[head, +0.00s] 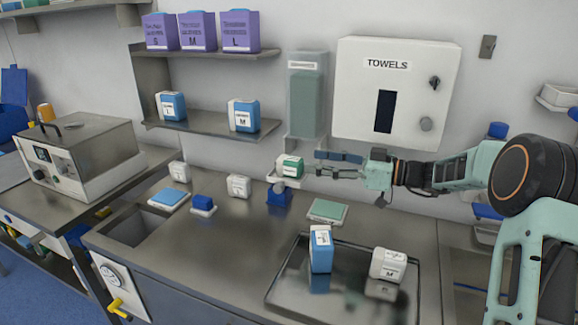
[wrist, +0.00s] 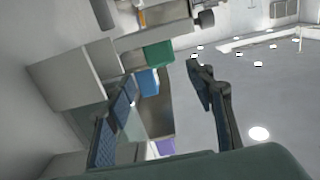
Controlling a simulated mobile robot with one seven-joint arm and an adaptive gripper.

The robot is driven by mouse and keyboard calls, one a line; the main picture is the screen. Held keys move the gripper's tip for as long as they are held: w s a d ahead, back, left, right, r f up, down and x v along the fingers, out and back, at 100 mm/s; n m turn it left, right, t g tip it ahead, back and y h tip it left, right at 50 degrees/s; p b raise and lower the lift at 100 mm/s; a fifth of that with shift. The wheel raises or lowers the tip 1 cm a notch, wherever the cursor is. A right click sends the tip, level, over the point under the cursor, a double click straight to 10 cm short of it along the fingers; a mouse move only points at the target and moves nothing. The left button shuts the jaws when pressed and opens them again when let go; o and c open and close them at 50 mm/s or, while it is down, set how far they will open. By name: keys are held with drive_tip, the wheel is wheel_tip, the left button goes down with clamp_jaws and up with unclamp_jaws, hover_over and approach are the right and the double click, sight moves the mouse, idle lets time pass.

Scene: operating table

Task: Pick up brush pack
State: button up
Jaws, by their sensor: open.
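A small white pack with a green side (head: 290,166), which looks like the brush pack, sits at the foot of a wall dispenser in the head view. Its label is too small to read. My gripper (head: 318,163) is open and empty just right of it, its fingers pointing left toward it. A gap shows between the fingertips and the pack. In the wrist view the gripper (wrist: 163,76) is spread wide, and a green block (wrist: 158,56), probably the same pack, shows beyond and between the fingertips.
The towel dispenser (head: 394,95) hangs on the wall above my gripper. A clear dispenser (head: 306,75) is left of it. Shelves (head: 210,124) hold blue and purple boxes. Below, a dark tray (head: 345,300) holds a blue box (head: 320,250) and a white pack (head: 388,265).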

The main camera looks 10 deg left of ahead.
sight(290, 158)
drive_tip(key=a, duration=0.2)
drive_tip(key=a+p, duration=0.1)
drive_tip(key=a, duration=0.2)
drive_tip(key=a+f, duration=0.1)
drive_tip(key=a, duration=0.2)
drive_tip(key=shift+w+p, duration=0.35)
drive_tip(key=shift+p, duration=0.05)
drive_tip(key=shift+r, duration=0.1)
drive_tip(key=c, duration=1.1)
drive_tip(key=shift+c, duration=0.2)
